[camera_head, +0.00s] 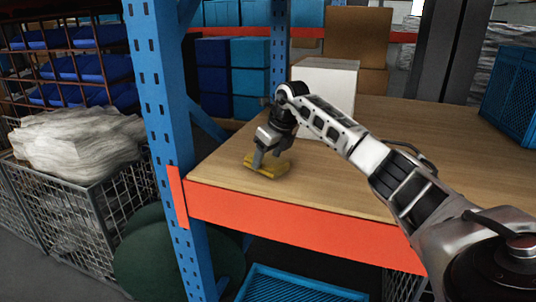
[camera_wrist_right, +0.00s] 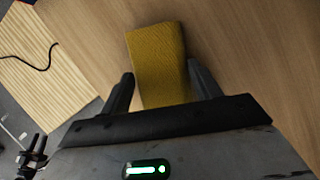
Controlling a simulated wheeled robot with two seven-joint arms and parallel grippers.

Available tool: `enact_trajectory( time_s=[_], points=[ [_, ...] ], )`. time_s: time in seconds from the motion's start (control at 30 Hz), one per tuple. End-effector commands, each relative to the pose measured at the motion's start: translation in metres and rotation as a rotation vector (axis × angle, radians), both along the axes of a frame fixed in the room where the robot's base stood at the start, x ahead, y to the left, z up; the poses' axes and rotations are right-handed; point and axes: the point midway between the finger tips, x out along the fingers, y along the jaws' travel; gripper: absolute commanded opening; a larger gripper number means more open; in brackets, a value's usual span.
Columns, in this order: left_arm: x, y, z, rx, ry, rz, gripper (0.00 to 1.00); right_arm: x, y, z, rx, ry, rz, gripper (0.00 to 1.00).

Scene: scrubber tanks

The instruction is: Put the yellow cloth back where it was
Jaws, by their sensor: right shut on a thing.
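The yellow cloth (camera_head: 268,168) is a folded block at the front left part of the wooden shelf board (camera_head: 420,135). My right gripper (camera_head: 266,160) reaches down to it from above. In the right wrist view, the cloth (camera_wrist_right: 157,62) lies between the two fingers of my right gripper (camera_wrist_right: 163,88), which is shut on it. Wood surface shows around the cloth; I cannot tell whether it touches the board or is just above it. My left gripper is not in view.
A blue rack post (camera_head: 165,130) stands left of the board, whose front edge is an orange beam (camera_head: 290,222). A white box (camera_head: 327,85) stands behind my right arm, and a blue crate (camera_head: 512,92) at the far right. The board's middle is clear.

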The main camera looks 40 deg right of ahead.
Motion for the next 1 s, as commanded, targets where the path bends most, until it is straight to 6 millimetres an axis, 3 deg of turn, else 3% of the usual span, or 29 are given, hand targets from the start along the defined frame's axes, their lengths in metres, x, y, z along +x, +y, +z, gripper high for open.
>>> enact_trajectory(
  time_s=[0.23, 0.27, 0.33, 0.73, 1.0],
  points=[
    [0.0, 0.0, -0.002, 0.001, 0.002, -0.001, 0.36, 0.0, 0.0, -0.002, 0.0, -0.001, 0.0, 0.45],
    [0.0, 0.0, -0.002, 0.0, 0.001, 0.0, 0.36, 0.0, 0.0, -0.002, 0.0, -0.001, 0.0, 0.66],
    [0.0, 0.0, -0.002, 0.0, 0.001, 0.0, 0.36, 0.0, 0.0, -0.001, 0.0, -0.001, 0.0, 0.85],
    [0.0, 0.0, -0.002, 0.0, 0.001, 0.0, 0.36, -0.002, -0.001, 0.007, -0.001, -0.003, 0.0, 0.85],
    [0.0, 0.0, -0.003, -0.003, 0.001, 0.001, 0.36, -0.022, -0.003, 0.056, -0.003, -0.006, 0.0, 0.85]
  ],
)
